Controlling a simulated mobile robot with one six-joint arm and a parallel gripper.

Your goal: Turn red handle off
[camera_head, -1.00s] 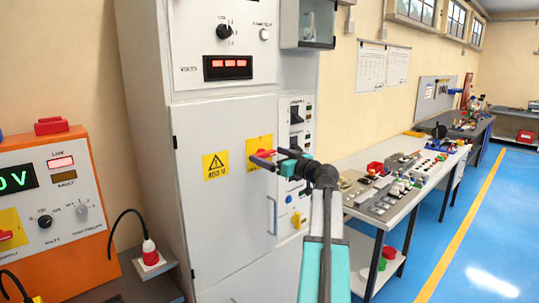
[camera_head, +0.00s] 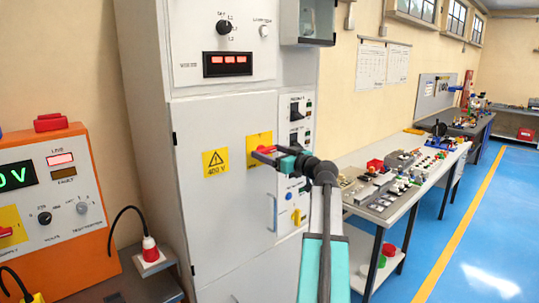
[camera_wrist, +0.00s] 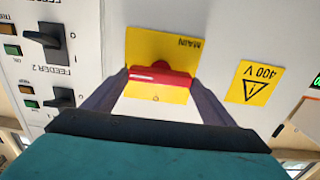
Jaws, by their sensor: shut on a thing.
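The red handle (camera_wrist: 160,75) sits on a yellow plate (camera_wrist: 148,45) marked MAIN on the grey cabinet door. In the wrist view, which shows the plate upside down, the handle lies nearly level between my two dark fingers. My gripper (camera_head: 262,156) reaches the handle from the front right in the head view and is shut on it. A bit of red (camera_head: 266,149) shows by the fingertips there. The fingers and wrist hide part of the handle and plate in the head view.
A yellow 400 V sign (camera_head: 215,162) is left of the handle. Black feeder switches (camera_head: 296,111) sit on the panel to the right. An orange power unit (camera_head: 50,200) stands at the left. A bench (camera_head: 395,205) with parts stands at the right.

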